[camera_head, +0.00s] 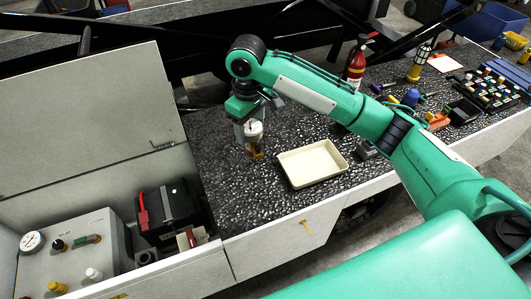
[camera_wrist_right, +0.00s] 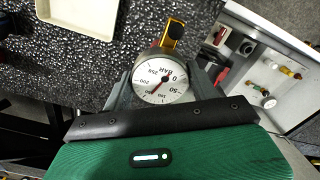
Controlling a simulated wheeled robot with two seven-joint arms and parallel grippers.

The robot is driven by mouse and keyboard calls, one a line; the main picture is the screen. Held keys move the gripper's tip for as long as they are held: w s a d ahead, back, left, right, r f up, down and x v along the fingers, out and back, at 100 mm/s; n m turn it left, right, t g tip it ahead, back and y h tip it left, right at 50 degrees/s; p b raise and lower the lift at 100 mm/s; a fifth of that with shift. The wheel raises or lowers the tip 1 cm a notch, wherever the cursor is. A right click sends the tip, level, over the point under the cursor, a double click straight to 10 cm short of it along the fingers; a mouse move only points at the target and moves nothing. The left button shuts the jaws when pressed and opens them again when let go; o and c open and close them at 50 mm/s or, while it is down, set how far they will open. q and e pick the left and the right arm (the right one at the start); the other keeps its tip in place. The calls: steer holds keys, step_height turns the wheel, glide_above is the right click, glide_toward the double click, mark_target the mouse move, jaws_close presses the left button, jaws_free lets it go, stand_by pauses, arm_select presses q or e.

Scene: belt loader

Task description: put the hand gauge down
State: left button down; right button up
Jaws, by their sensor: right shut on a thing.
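The hand gauge (camera_head: 254,129) has a round white dial and a yellow-orange lower part. My right gripper (camera_head: 248,122) points down over the dark speckled counter and is shut on it. In the right wrist view the dial of the gauge (camera_wrist_right: 163,78) sits between the two grey fingers, with its yellow and black end beyond them. I cannot tell whether its lower end touches the counter. A cream tray (camera_head: 312,163) lies on the counter just right of the gauge. My left gripper is not in view.
Left of the counter is an open bay with a grey panel box (camera_head: 75,250), a fixed gauge (camera_head: 32,242) and a black battery-like box (camera_head: 167,212). A red extinguisher (camera_head: 355,65) stands behind my right arm. The counter left of the gauge is bare.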

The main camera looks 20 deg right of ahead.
mark_target(251, 146)
step_height(251, 146, down, 20)
steer(key=p, duration=0.4)
steer(key=shift+r, duration=0.2)
steer(key=shift+f, duration=0.15)
steer(key=o, duration=1.3)
step_height(251, 146, up, 11)
steer(key=b, duration=0.3)
steer(key=shift+r, duration=0.65)
